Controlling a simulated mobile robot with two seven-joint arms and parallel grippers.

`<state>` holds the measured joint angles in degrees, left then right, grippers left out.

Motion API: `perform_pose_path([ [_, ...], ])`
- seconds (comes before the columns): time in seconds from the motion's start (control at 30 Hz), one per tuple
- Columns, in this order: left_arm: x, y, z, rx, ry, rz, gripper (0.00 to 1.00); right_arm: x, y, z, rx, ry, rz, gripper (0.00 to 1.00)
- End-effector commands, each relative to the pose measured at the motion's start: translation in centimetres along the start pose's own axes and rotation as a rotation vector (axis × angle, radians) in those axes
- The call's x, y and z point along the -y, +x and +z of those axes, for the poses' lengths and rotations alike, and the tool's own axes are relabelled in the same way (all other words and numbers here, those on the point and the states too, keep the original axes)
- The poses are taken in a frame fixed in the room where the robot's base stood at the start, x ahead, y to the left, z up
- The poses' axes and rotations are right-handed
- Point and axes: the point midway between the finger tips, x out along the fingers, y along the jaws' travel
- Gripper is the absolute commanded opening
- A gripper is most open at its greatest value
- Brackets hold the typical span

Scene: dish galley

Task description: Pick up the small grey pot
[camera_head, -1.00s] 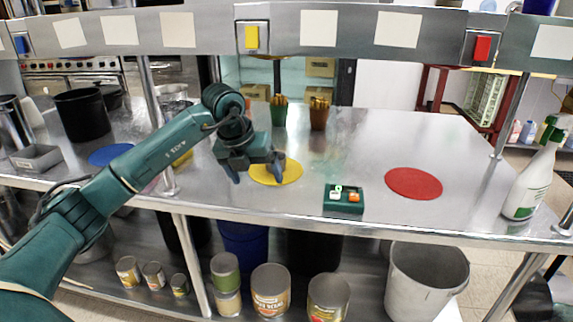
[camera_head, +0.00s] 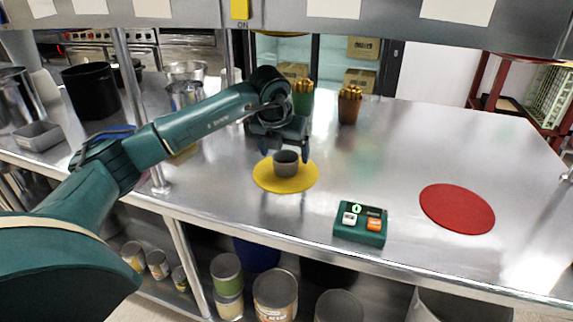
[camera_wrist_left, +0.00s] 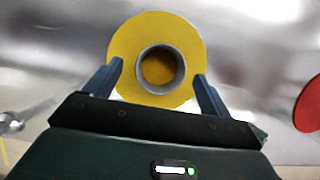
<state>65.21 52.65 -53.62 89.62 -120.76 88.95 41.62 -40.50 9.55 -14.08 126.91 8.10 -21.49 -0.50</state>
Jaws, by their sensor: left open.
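The small grey pot (camera_head: 286,163) stands upright on the yellow round mat (camera_head: 265,178) on the steel counter. My left gripper (camera_head: 284,156) is open above and just behind the pot in the head view. In the left wrist view the pot (camera_wrist_left: 160,69) shows its open round top, with the yellow mat (camera_wrist_left: 125,45) around it. There the left gripper (camera_wrist_left: 159,72) has one finger on each side of the pot, with a gap at each side. Whether the fingertips are down at the pot's height is hard to tell. My right gripper is not in view.
A green box with buttons (camera_head: 360,223) lies to the right near the counter's front edge. A red mat (camera_head: 456,208) is farther right. The right part of the counter is mostly clear.

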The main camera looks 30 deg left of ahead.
Motion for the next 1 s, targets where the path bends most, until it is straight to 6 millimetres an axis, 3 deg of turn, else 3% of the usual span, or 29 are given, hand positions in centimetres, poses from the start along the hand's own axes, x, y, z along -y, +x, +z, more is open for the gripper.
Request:
perform_pose_path([
  [0.2, 0.1, 2.7, -0.1, -0.002, 0.000, 0.000, 0.83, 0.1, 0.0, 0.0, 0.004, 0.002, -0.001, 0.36],
  [0.47, 0.1, 3.0, -0.1, 0.000, 0.000, -0.001, 0.83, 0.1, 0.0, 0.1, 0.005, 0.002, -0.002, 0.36],
  [1.0, 0.1, 2.9, -0.1, 0.000, -0.001, -0.001, 0.39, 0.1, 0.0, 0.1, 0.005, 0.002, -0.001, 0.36],
])
